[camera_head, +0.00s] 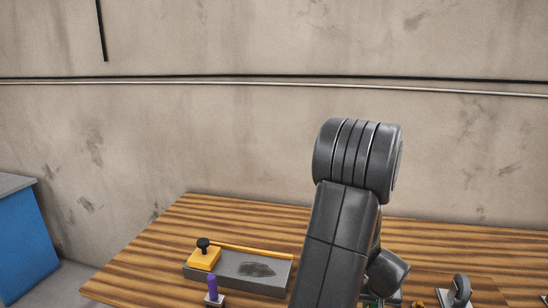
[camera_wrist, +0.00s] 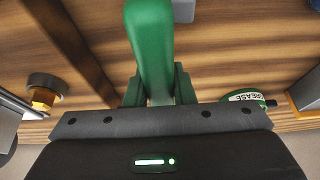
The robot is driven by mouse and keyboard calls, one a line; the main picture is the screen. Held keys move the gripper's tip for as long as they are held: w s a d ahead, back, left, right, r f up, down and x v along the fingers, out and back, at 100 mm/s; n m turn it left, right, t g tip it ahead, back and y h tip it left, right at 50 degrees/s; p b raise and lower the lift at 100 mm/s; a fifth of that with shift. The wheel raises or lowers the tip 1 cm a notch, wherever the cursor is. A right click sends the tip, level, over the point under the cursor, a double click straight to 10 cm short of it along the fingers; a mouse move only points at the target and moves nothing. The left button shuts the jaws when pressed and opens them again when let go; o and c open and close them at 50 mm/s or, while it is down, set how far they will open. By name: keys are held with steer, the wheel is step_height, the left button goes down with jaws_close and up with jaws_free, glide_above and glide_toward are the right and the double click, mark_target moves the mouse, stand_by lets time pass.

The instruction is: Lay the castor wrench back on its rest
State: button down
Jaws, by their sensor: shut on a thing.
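In the wrist view, my gripper (camera_wrist: 157,92) is shut on a long green handle, which I take to be the castor wrench (camera_wrist: 150,45). The handle runs from the jaws to the top edge of the picture, above the wooden bench. Its far end is out of view. In the head view my own arm hides the gripper and most of the wrench. I cannot make out the wrench's rest for certain; a small grey block (camera_wrist: 183,11), partly cut off, stands near the handle.
The wooden bench (camera_head: 150,262) carries a grey base (camera_head: 262,271) with a yellow block (camera_head: 204,258), a purple-handled tool (camera_head: 213,287) and a castor (camera_head: 461,291). In the wrist view, a grease tin (camera_wrist: 247,97) is at right, and a brass-nutted part (camera_wrist: 43,95) is at left.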

steer(key=shift+r+p, duration=1.4)
steer(key=shift+r, duration=1.35)
steer(key=s+a+r+p, duration=0.6)
steer(key=s+a+r, duration=0.2)
steer(key=s+r, duration=0.4)
steer(key=shift+s, duration=0.4)
steer(key=shift+w, duration=0.1)
